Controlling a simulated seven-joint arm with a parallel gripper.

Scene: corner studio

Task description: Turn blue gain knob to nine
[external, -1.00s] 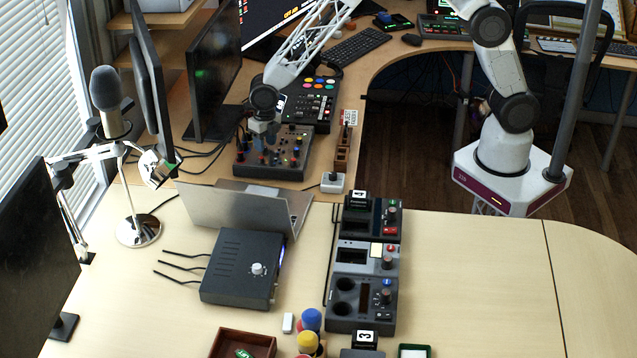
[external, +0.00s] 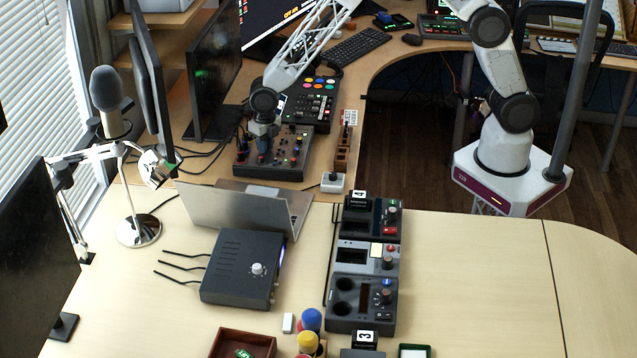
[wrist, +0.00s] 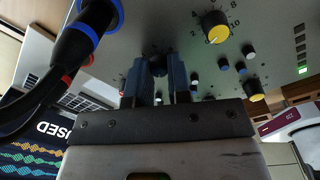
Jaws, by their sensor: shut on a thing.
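The grey mixer panel (external: 292,165) sits on the far desk; its face fills much of the wrist view (wrist: 190,20). My gripper (external: 263,148) is down at the left part of the panel. In the wrist view my gripper (wrist: 160,82) has its two fingers closed around a small knob (wrist: 157,66) on the panel. The fingers hide most of this knob; its colour and pointer cannot be read. A large yellow-capped knob (wrist: 216,28) with printed numbers stands to its right, apart from the fingers.
Small blue, white and yellow knobs (wrist: 248,51) stand right of the fingers. A thick black cable with a blue-ringed plug (wrist: 88,28) rises close on the left. The open laptop (external: 235,205) stands in front of the mixer, and a button panel (external: 312,97) lies behind it.

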